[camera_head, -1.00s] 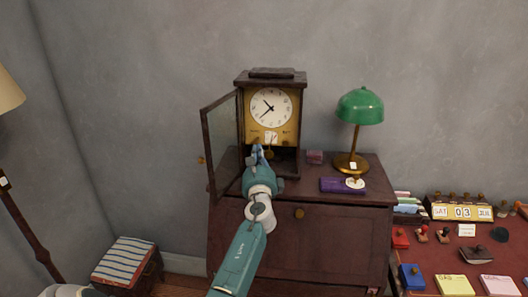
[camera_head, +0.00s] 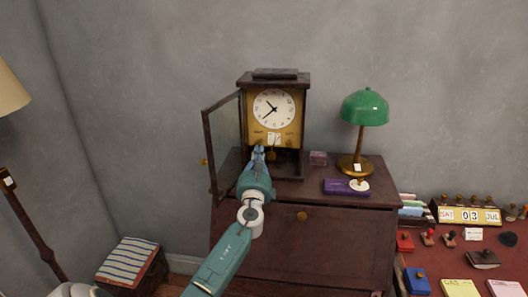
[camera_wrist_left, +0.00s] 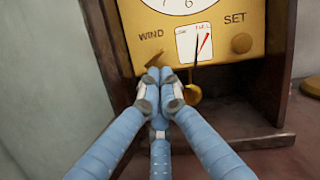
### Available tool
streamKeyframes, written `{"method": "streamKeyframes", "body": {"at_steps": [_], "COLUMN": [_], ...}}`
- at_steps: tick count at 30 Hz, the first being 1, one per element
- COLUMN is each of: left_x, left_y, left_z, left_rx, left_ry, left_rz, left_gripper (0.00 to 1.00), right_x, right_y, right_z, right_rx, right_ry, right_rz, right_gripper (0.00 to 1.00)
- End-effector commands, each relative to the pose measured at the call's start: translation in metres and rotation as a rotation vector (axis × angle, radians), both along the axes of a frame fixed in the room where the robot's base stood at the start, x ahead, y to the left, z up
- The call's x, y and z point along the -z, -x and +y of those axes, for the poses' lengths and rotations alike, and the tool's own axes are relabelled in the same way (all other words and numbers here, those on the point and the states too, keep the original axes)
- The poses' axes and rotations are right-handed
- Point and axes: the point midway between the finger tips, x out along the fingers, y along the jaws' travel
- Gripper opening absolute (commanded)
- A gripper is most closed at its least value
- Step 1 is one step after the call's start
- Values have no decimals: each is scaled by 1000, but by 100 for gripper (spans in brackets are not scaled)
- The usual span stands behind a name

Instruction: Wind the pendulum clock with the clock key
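The pendulum clock (camera_head: 293,104) stands on the cabinet with its glass door (camera_head: 223,143) swung open to the left. Its gold face panel fills the top of the left wrist view, with the WIND label (camera_wrist_left: 151,36), the SET label (camera_wrist_left: 235,19) and a round SET knob (camera_wrist_left: 241,43). My left gripper (camera_head: 258,152) is in front of the clock's lower panel. In the left wrist view its blue fingers (camera_wrist_left: 159,77) are closed together on a small gold-brown piece, apparently the clock key (camera_wrist_left: 153,61), just below WIND. The fingers partly hide the pendulum (camera_wrist_left: 192,95). My right gripper is not in view.
A desk (camera_head: 425,262) with stamps and a calendar (camera_head: 468,215) is at the right. A striped stool (camera_head: 128,262) is at lower left.

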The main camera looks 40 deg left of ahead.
Motion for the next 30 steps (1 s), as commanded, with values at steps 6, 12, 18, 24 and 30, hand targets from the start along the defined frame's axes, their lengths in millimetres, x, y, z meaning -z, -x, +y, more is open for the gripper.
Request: {"method": "streamKeyframes", "body": {"at_steps": [6,12,18,24,30], "left_x": [0,-1,-1,-1,-1], "left_y": [0,1,3,4,4], "left_z": [1,2,5,6,6], "left_rx": [-1,-1,-2,-2,-1], "left_ry": [-1,-38,-118,-174,-186], "left_rz": [0,21,72,106,114], "left_gripper": [0,0,0,0,0], "right_x": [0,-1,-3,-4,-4], "right_y": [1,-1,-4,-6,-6], "right_z": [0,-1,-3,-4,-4], "right_rx": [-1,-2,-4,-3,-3], "right_ry": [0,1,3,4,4], "right_rz": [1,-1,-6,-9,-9], "right_gripper": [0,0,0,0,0]}}
